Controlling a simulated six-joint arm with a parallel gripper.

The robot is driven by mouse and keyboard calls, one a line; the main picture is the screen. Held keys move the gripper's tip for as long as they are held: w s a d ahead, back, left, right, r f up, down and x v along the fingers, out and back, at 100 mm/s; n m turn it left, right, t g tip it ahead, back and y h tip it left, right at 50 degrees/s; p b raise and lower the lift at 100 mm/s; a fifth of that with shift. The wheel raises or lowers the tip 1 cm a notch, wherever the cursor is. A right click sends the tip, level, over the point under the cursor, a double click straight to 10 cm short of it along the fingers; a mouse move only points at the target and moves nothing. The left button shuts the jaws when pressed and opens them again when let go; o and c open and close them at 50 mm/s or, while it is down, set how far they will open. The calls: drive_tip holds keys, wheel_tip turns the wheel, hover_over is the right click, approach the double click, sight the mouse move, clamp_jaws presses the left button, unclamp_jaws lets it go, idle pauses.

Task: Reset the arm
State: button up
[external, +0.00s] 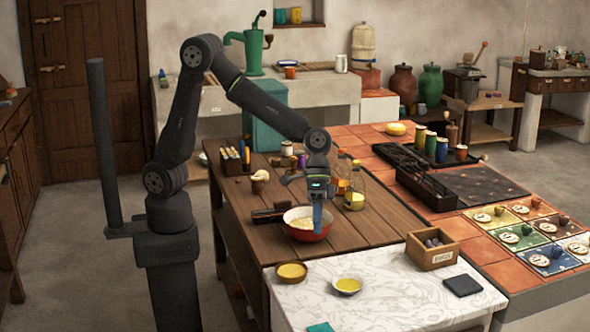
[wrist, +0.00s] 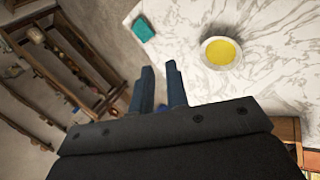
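My gripper (external: 317,228) hangs with its blue fingers pointing down, in line with a red bowl (external: 305,224) of pale yellow content on the wooden table. I cannot tell whether the fingertips are inside the bowl or in front of it. In the wrist view, my two fingers (wrist: 160,66) stand a little apart with a narrow gap and nothing clearly held between them. The wrist view also shows a white dish of yellow content (wrist: 220,52) and a teal cloth-like square (wrist: 143,29) on the marble top.
The marble counter (external: 395,285) holds two small yellow-filled dishes, a dark square and a wooden box (external: 432,250). Glass bottles (external: 355,190) stand close behind my gripper. A tool holder (external: 235,160) and small jars stand at the back left. The wooden table's right part is clear.

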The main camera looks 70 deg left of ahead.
wheel_tip(320, 180, up, 17)
drive_tip(key=w+a+r+n+t, duration=0.1)
drive_tip(key=w+a+n, duration=0.1)
drive_tip(key=w+a, duration=0.2)
drive_tip(key=w+a+n+t, duration=0.1)
drive_tip(key=w+a, duration=0.4)
drive_tip(key=w, duration=0.5)
drive_tip(key=shift+w+r+n, duration=0.15)
drive_tip(key=shift+r+n, duration=0.25)
drive_tip(key=shift+n, duration=0.4)
